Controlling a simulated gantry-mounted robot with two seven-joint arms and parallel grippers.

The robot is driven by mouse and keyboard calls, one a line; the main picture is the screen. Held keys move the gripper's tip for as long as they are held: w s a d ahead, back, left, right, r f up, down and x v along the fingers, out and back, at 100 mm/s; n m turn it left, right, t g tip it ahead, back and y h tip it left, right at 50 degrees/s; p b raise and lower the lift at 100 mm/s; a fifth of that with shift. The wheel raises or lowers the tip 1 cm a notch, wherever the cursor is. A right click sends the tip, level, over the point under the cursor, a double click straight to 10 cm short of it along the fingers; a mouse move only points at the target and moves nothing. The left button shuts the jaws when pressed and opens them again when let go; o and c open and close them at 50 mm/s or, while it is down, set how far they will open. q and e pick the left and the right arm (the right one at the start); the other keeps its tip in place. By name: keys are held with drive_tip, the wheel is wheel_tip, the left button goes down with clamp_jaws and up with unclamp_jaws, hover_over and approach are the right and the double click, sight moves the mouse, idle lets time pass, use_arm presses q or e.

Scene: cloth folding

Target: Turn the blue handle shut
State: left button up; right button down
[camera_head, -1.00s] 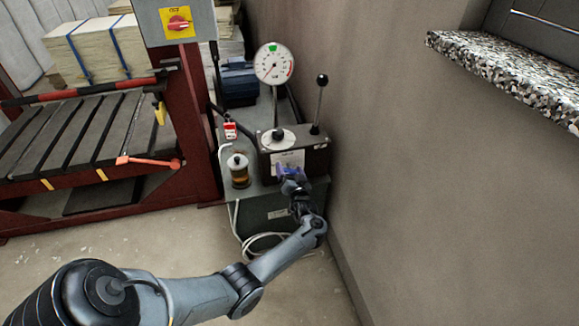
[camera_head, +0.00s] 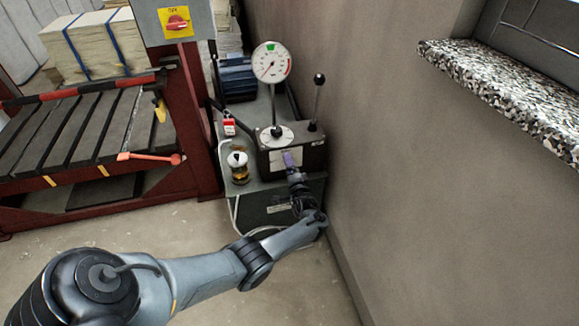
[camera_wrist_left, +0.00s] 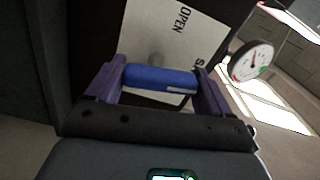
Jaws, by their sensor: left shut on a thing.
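The blue handle (camera_wrist_left: 160,78) is a short bar on the front of a dark box (camera_head: 308,158), in front of a white label plate (camera_wrist_left: 155,32). The plate reads "OPEN", with another word cut off after an "S". My left gripper (camera_head: 288,159) has purple fingers, one at each end of the handle in the left wrist view, and is shut on it. In the head view the gripper hides most of the handle, and the fingers appear edge-on. My right gripper is not in view.
A round gauge (camera_head: 271,62) and a black-knobbed lever (camera_head: 317,100) rise from the box. A small glass-sided cup (camera_head: 239,170) stands left of it. A wall (camera_head: 400,180) is close on the right, a red-framed rack (camera_head: 190,120) on the left.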

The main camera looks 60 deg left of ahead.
use_arm(q)
drive_tip(key=shift+w+m, duration=0.1)
drive_tip(key=shift+m, duration=1)
drive_tip(key=o, duration=0.9)
drive_tip(key=shift+d, duration=0.1)
drive_tip(key=shift+d, duration=0.15)
drive_tip(key=p+v, duration=0.4)
drive_tip(key=v, duration=0.6)
drive_tip(key=shift+d, duration=0.15)
